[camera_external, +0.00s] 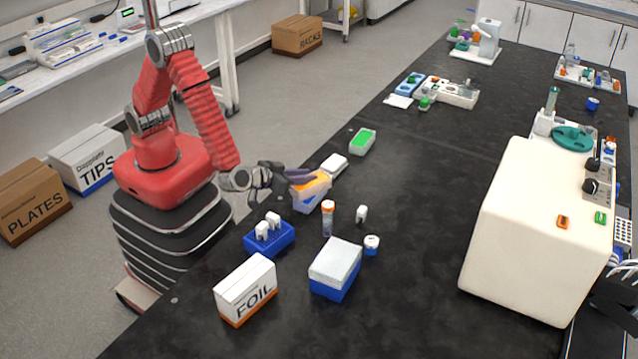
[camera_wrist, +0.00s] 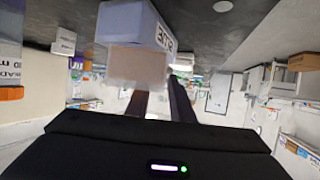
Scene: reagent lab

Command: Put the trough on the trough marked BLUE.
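A pale trough with an orange top (camera_external: 312,188) stands near the bench's left edge. My gripper (camera_external: 302,177) reaches across its top from the left, with its dark purple fingers over it. In the wrist view, the two dark fingers (camera_wrist: 158,100) stand apart with a gap between them. A pale lavender block-like trough with dark lettering (camera_wrist: 135,22) is just beyond them; I cannot read the lettering. Whether the fingers touch it is unclear. A trough with a green top (camera_external: 362,141) stands farther back. A small white-topped container (camera_external: 334,164) sits between the two. No BLUE marking is legible.
Near the gripper are an orange-capped tube (camera_external: 327,220), a blue rack with white pieces (camera_external: 269,238), a FOIL box (camera_external: 246,290), a white-and-blue box (camera_external: 335,268) and a small white jar (camera_external: 371,244). A large cream machine (camera_external: 535,235) stands right.

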